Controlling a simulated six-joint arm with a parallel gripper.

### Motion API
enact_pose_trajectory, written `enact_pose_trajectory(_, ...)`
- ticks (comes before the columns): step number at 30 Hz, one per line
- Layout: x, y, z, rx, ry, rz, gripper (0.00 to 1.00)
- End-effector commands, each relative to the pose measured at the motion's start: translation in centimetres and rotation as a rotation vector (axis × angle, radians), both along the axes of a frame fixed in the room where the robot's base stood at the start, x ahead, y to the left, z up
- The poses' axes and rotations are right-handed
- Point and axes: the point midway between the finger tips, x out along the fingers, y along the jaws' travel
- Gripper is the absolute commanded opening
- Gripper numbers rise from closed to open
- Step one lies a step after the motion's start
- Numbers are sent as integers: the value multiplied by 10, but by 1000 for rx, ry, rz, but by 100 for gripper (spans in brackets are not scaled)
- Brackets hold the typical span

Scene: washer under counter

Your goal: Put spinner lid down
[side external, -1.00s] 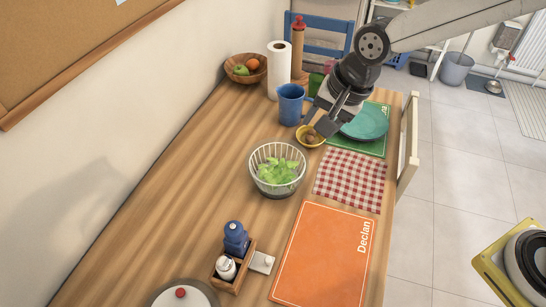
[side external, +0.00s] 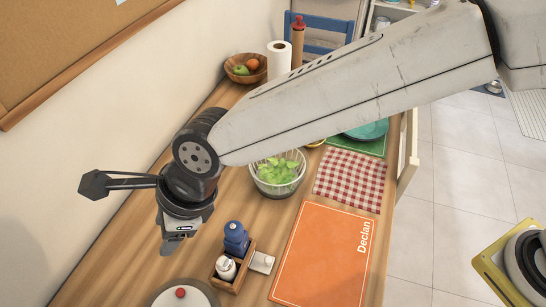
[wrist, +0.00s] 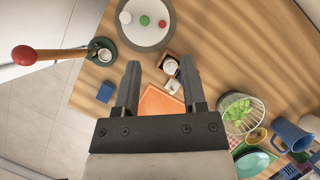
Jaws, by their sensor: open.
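A round grey disc with a red knob, which looks like the spinner lid (side external: 203,293), lies on the table at the bottom edge of the side view, partly cut off. In the wrist view the disc (wrist: 126,33) lies beyond my fingertips, with white, green and red round parts on top. The spinner bowl (side external: 290,188) holds green lettuce and stands uncovered mid-table, partly behind my arm. It also shows in the wrist view (wrist: 247,123). My gripper (side external: 170,247) is open and empty, above the table's left side, pointing down. In the wrist view its jaws (wrist: 160,68) are apart.
A wooden caddy (side external: 240,281) with a blue bottle and a white shaker stands near the disc. An orange mat (side external: 320,255) lies right of it. A checked cloth (side external: 350,180) lies beyond. A red-topped wooden stick (wrist: 55,54) and a blue block (wrist: 105,92) show in the wrist view.

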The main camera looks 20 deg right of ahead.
Motion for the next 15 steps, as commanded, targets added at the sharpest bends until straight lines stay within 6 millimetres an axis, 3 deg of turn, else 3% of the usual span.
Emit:
enact_pose_trajectory(7,-28,34,-9,37,85,-86,54)
enact_pose_trajectory(15,-25,31,-75,34,82,-85,54)
